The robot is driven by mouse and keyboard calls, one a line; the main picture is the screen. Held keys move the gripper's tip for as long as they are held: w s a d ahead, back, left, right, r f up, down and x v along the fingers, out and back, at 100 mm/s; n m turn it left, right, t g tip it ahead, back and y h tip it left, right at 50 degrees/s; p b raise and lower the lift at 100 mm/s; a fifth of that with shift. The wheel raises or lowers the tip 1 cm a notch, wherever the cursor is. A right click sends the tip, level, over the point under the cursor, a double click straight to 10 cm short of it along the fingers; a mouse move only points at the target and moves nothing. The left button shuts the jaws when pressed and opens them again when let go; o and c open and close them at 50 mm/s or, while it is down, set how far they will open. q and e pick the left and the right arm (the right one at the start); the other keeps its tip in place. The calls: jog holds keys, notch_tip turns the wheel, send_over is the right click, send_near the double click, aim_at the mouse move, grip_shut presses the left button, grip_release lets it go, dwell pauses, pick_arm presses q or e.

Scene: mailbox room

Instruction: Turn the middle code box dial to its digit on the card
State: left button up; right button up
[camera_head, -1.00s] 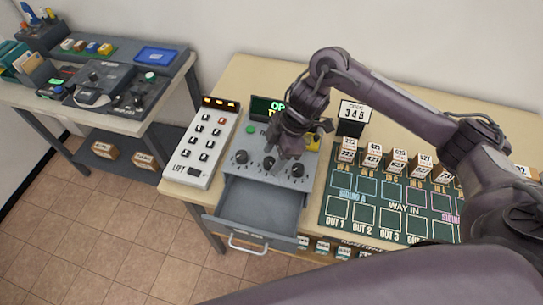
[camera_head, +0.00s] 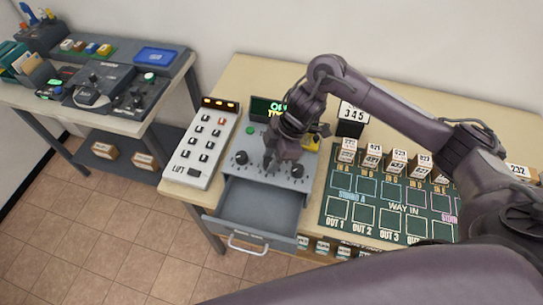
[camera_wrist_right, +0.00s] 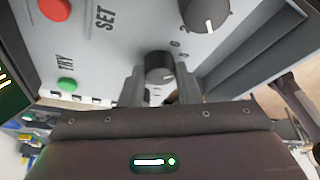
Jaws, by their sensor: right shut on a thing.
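The grey code box (camera_head: 229,172) stands on the table with a row of black dials. The left dial (camera_head: 241,157) and the right dial (camera_head: 297,171) are clear of my gripper. My right gripper (camera_head: 270,166) reaches down over the middle of the box and hides the middle dial in the head view. In the right wrist view the middle dial (camera_wrist_right: 159,68) sits between my two fingers, and my gripper is shut on it. Its white pointer mark shows. My left gripper is not in view.
A grey drawer (camera_head: 256,204) stands open below the code box. A white LIFT panel (camera_head: 201,141) is to its left, and a green board (camera_head: 384,207) with several numbered blocks lies to its right. A green-lit display (camera_head: 262,107) stands behind the box.

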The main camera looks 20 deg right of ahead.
aim_at(282, 172)
jog(key=m+t+p, duration=0.1)
jog(key=m+p, duration=0.1)
jog(key=p, duration=0.1)
jog(key=m+p, duration=0.2)
jog(key=p, duration=0.1)
jog(key=shift+s+r+m+t, duration=0.15)
jog(key=shift+r+m+t, duration=0.15)
jog(key=shift+r+t, duration=0.1)
jog(key=shift+f+m+t+h+p, duration=0.25)
jog(key=shift+m+t+h+p, duration=0.25)
jog(key=shift+m+p, duration=1.1)
jog(key=o, duration=1)
jog(key=shift+f, duration=0.1)
jog(key=v, duration=0.8)
jog(key=shift+a+b, duration=0.1)
jog(key=shift+b, duration=0.25)
